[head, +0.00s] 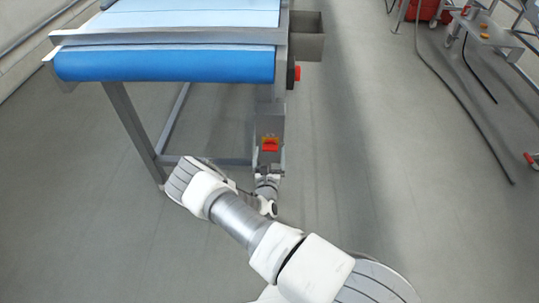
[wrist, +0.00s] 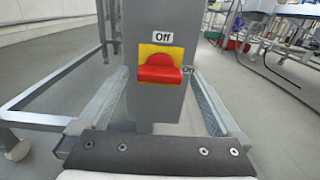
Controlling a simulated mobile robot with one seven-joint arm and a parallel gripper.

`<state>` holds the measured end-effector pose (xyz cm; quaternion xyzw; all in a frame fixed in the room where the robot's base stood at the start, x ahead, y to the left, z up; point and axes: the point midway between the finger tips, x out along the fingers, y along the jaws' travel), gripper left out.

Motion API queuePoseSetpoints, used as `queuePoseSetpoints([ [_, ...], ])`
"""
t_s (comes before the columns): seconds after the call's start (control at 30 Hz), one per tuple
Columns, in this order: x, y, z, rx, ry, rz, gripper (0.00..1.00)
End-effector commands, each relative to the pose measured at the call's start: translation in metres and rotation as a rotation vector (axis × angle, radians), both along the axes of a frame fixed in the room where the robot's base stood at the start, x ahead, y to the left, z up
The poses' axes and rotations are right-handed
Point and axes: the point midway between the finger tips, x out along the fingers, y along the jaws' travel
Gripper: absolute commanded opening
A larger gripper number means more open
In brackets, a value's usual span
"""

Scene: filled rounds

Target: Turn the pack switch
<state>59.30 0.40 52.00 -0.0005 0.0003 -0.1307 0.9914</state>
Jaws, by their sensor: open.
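The pack switch (wrist: 160,68) is a red rotary knob on a yellow plate, with an "Off" label (wrist: 163,38) above it. It sits on a grey post (wrist: 135,28) in the wrist view. In the head view the switch (head: 270,145) shows on the post below the conveyor's right end. My gripper (wrist: 155,95) is open, its two fingers on either side of the post, spread wider than the knob. I cannot tell how close the fingertips are to the knob. In the head view my gripper (head: 268,172) is just below the switch.
A conveyor with a blue belt (head: 165,66) stands at the back left on grey legs (head: 132,130). A red button (head: 297,73) and a grey box (head: 306,38) are at its right side. A cable (head: 465,115) and a cart (head: 485,32) are at right. Floor between is clear.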

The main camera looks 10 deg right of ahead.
Motion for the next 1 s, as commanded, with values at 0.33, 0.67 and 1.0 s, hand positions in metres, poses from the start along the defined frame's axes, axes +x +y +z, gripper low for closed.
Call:
queuePoseSetpoints([
  [0.33, -0.0004, 0.0002, 0.0001, 0.000, 0.000, 0.000, 0.66],
  [0.67, -0.0007, 0.0003, -0.0001, 0.000, 0.000, 0.000, 0.14],
  [1.0, -0.0011, 0.0008, -0.0005, -0.086, 0.024, 0.002, 0.14],
])
